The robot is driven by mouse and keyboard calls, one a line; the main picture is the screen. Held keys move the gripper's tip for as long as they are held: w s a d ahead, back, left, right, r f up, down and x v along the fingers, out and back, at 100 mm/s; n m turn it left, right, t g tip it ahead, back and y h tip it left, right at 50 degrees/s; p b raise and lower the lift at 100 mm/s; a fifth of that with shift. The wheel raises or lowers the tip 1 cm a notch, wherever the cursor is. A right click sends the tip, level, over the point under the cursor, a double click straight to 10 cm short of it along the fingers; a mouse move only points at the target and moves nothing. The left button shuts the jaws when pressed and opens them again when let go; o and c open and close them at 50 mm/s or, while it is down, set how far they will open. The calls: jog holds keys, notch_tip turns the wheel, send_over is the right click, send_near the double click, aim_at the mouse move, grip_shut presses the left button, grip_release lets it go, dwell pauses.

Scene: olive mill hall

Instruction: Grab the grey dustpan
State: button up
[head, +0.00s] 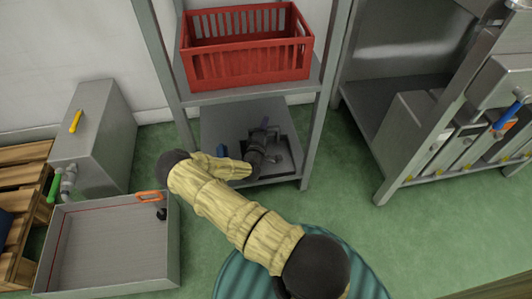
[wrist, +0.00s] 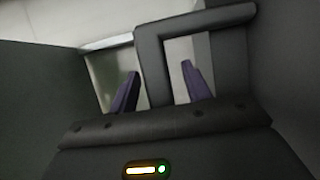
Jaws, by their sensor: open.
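On the low shelf in the head view lies a dark grey, tray-like thing (head: 288,161), which looks like the dustpan. My gripper (head: 269,131) is at it, overlapping it in the picture, and my wrist hides part of it. In the wrist view my gripper (wrist: 160,87) has its two dark purple fingers apart. A dark grey squared loop, which looks like the dustpan's handle (wrist: 152,62), stands there. One of its bars runs between the fingers, and the right finger shows through its opening. I cannot tell whether either finger touches it.
A red crate (head: 246,71) sits on the shelf above, close over my gripper. Metal uprights frame the low shelf (head: 220,122). A small blue thing (head: 220,150) is near my wrist. A metal tray (head: 110,245) and box (head: 95,135) stand left. Green floor (head: 350,215) is clear at right.

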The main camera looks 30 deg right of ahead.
grip_shut()
jog(key=shift+r, duration=0.1)
dwell(0.3)
notch_tip(320, 180, up, 10)
jog(key=p, duration=0.6)
dwell(0.4)
